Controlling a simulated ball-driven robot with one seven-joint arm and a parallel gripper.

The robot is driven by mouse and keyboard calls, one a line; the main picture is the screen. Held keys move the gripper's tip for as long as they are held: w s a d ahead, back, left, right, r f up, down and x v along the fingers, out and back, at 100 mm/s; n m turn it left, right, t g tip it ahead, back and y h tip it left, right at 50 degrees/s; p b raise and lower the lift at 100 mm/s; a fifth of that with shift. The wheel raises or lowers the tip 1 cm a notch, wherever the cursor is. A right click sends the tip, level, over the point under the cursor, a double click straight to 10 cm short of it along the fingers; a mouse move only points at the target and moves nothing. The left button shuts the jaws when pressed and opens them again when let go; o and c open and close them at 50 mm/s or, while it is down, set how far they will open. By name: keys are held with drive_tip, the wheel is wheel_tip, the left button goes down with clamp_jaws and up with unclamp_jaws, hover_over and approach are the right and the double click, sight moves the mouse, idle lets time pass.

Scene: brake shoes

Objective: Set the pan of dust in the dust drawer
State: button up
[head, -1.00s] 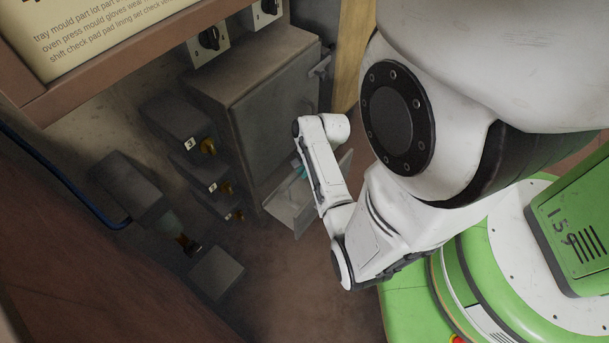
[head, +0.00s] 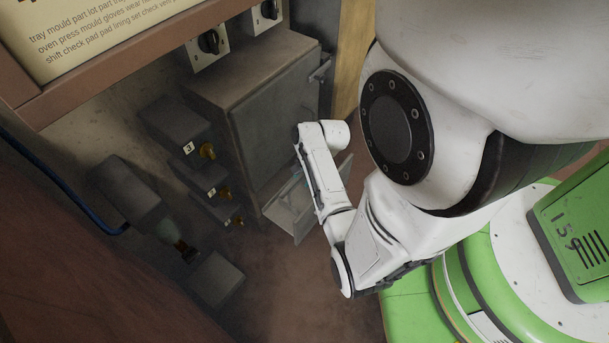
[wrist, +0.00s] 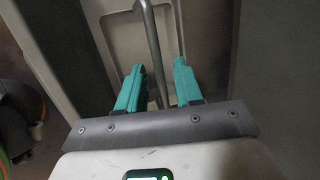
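In the wrist view my gripper (wrist: 158,85) has two teal fingers standing apart. A thin grey rod (wrist: 150,40) runs between them, with a gap showing on each side. Beyond the rod is a pale, shallow, tray-like shape (wrist: 118,42) with rounded inner corners; I cannot tell whether it is the pan or the drawer. In the head view a grey drawer or flap (head: 290,210) stands out low at the front of the cabinet, and my wrist is over it, hiding my fingers. I cannot make out any dust.
The grey cabinet (head: 270,110) has a closed door above the drawer. Several dark boxes with brass fittings, one box marked 3 (head: 175,125), line its left side. A loose-looking dark block (head: 215,280) is lower left. The brown floor (head: 300,300) in front is clear.

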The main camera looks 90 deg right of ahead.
drive_tip(key=d+p+v, duration=0.1)
drive_tip(key=p+v, duration=0.5)
drive_tip(key=v, duration=0.6)
drive_tip(key=w+a+r+n+g+y, duration=0.1)
drive_tip(key=w+a+r+n+g, duration=0.1)
drive_tip(key=w+a+n, duration=1)
drive_tip(key=w+a+r+n, duration=0.2)
drive_tip(key=a+n, duration=0.4)
drive_tip(key=a, duration=0.2)
drive_tip(key=w+a+r+n+g, duration=0.1)
drive_tip(key=w+a+r+n, duration=0.1)
drive_tip(key=a+n, duration=0.5)
drive_tip(key=shift+a+r, duration=0.25)
drive_tip(key=shift+a, duration=0.75)
drive_tip(key=shift+f, duration=0.1)
